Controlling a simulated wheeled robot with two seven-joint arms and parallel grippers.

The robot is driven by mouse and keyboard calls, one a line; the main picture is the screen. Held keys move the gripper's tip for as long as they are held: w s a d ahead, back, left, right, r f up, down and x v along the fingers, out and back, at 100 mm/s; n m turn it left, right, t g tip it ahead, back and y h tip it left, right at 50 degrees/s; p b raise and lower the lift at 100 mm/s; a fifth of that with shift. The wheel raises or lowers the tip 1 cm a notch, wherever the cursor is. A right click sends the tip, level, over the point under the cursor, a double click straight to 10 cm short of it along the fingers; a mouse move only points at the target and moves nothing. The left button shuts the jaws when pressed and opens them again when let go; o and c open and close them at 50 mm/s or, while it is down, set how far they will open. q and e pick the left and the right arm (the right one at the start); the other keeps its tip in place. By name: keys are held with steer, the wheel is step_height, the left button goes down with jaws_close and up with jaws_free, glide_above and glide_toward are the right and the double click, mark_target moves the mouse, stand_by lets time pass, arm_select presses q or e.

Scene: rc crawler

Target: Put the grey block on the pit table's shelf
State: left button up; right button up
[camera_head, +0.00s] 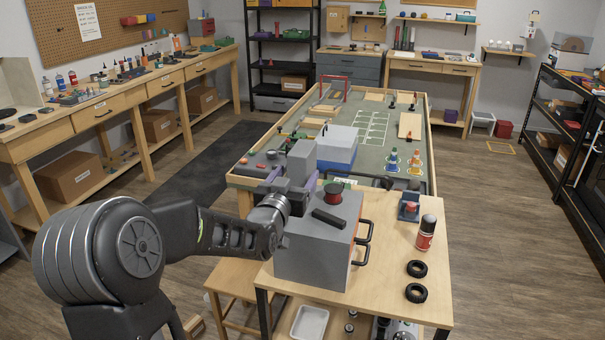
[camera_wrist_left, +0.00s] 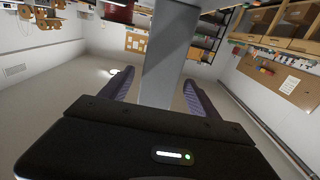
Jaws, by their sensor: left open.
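The grey block (camera_head: 301,163) stands upright in the head view, just beyond the grey toolbox. My left gripper (camera_head: 292,192) is at it, with purple fingers on either side. In the left wrist view the grey block (camera_wrist_left: 169,60) rises between the two spread fingers of the left gripper (camera_wrist_left: 160,95). The gripper is open; finger contact with the block is unclear. The block's lower end is hidden. The pit table (camera_head: 395,285) has a light wood top, and its lower shelf (camera_head: 284,319) shows partly below the front edge. My right gripper is out of view.
A grey toolbox (camera_head: 310,255) with black handles fills the pit table's left side. A white tray (camera_head: 309,322) is on the shelf. A wooden stool (camera_head: 235,278) stands left. The course table (camera_head: 345,178) lies beyond.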

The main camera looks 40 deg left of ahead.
arm_select(q)
steer(key=shift+w+a, duration=0.1)
steer(key=shift+w, duration=0.2)
steer(key=p+x, duration=0.2)
steer(key=x, duration=0.2)
steer(key=shift+w+p, duration=0.3)
steer(key=shift+p, duration=0.05)
jaws_close()
stand_by(0.7)
